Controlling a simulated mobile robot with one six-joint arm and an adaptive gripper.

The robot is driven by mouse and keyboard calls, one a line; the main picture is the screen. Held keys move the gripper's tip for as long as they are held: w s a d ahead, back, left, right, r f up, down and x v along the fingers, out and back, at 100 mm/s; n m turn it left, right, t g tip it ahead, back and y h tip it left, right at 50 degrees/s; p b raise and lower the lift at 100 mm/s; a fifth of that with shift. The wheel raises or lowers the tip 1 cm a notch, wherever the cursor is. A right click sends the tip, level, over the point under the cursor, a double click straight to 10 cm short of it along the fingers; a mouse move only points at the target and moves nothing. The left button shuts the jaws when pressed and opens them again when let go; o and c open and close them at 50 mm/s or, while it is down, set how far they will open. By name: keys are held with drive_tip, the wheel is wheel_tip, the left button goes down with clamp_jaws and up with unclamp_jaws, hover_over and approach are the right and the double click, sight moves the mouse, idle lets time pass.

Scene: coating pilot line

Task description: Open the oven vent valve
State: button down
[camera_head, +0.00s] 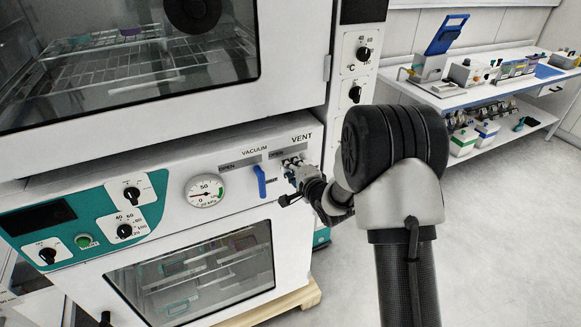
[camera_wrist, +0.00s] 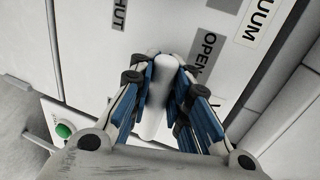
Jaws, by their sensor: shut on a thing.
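The vent valve handle (camera_wrist: 160,68) is a pale, rounded lever between my fingers in the wrist view. My gripper (camera_head: 292,166) is at the oven panel below the VENT label (camera_head: 302,138), its blue-lined fingers shut on this handle. It also shows in the wrist view (camera_wrist: 161,82). In the head view my gripper mostly hides the handle. An OPEN label (camera_wrist: 207,50) is right of the handle in the wrist view, and a SHUT label (camera_wrist: 119,14) is at upper left. The handle's exact angle to these labels is hard to tell.
The blue vacuum valve lever (camera_head: 261,181) hangs just left of my gripper. Farther left is a round pressure gauge (camera_head: 205,191) and a teal control panel (camera_head: 88,218). A bench (camera_head: 470,92) with instruments stands at the right, with clear floor (camera_head: 505,235) before it.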

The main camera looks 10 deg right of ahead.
drive_tip(key=shift+s+f, duration=0.1)
drive_tip(key=shift+f, duration=0.05)
drive_tip(key=c, duration=2)
unclamp_jaws()
drive_tip(key=shift+o, duration=1.1)
drive_tip(key=shift+s+d, duration=0.1)
drive_tip(key=shift+s, duration=0.05)
drive_tip(key=shift+o, duration=1.3)
drive_tip(key=shift+r, duration=0.2)
drive_tip(key=v, duration=1.2)
